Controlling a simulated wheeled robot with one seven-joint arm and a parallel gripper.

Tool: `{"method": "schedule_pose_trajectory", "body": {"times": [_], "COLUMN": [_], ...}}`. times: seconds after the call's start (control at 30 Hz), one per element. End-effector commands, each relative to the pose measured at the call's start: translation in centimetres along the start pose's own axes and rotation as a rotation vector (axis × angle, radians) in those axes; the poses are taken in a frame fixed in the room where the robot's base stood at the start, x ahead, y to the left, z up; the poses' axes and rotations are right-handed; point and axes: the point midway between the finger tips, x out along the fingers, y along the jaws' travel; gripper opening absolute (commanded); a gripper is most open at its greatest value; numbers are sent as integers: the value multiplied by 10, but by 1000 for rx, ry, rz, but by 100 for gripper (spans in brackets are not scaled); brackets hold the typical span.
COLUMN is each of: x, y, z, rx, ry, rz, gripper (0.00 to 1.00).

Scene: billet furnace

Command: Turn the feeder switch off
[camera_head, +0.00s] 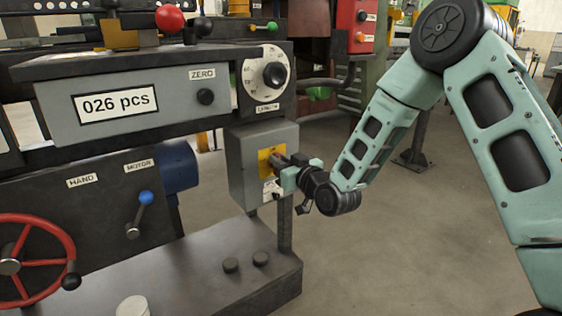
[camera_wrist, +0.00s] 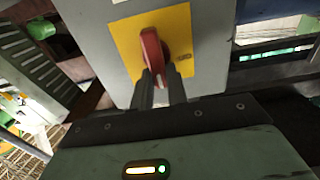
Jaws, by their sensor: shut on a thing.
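The feeder switch is a red rotary handle (camera_wrist: 152,50) on a yellow plate (camera_wrist: 128,42), fixed to the face of a grey box (camera_head: 247,150). In the head view the handle is largely hidden by my gripper (camera_head: 278,161). In the wrist view my gripper (camera_wrist: 162,82) reaches to the handle, with its two dark fingers at the handle's near end. The gripper is shut on the red handle. A small label on the box is partly covered, and the lettering on the yellow plate is too blurred to read.
A counter panel (camera_head: 130,104) reading "026 pcs" and a dial (camera_head: 266,76) stand above and left of the box. A blue-knobbed lever (camera_head: 139,215) and a red handwheel (camera_head: 38,235) are at the left. Open floor (camera_head: 400,230) lies right of the box.

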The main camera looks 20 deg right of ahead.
Motion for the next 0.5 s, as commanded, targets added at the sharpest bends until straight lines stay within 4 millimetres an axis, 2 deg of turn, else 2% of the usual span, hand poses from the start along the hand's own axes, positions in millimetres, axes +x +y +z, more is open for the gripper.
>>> {"method": "schedule_pose_trajectory", "body": {"times": [0.27,0.5], "x": [0,0], "y": [-3,-7], "z": [2,4], "rx": [-95,-285], "ry": [1,2], "rz": [-1,-2], "gripper": [0,0]}}
